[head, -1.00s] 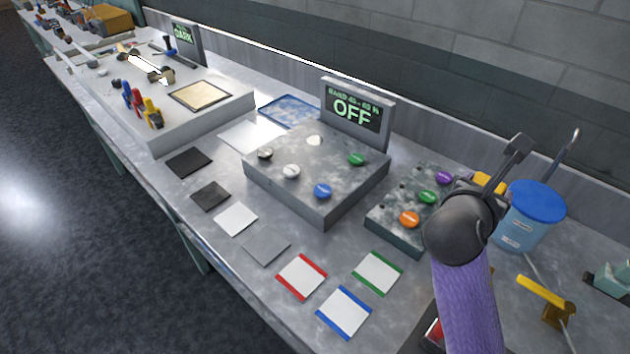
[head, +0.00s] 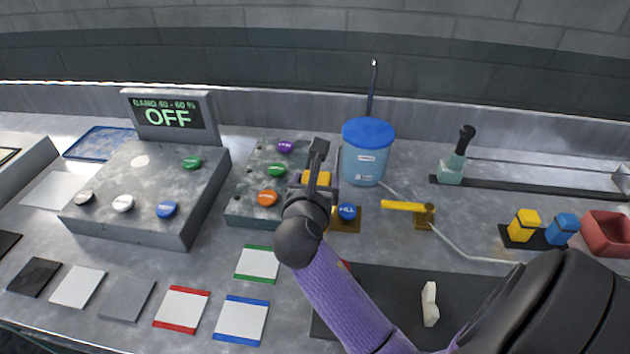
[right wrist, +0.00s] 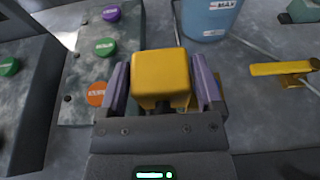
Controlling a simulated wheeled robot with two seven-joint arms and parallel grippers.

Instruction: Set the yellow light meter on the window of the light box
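In the right wrist view a yellow block (right wrist: 161,78) sits between the two fingers of my right gripper (right wrist: 163,92). The fingers lie close along both its sides and look shut on it. It looks like the yellow light meter, though no marking is readable. In the head view the yellow block (head: 316,179) is partly hidden behind my right gripper (head: 318,172), right of the button panel. My left gripper is not in view.
A grey box (head: 120,190) with an OFF display stands left of the button panel (head: 242,205). Yellow (head: 524,224) and blue (head: 562,228) blocks stand further right. Flat cards line the front.

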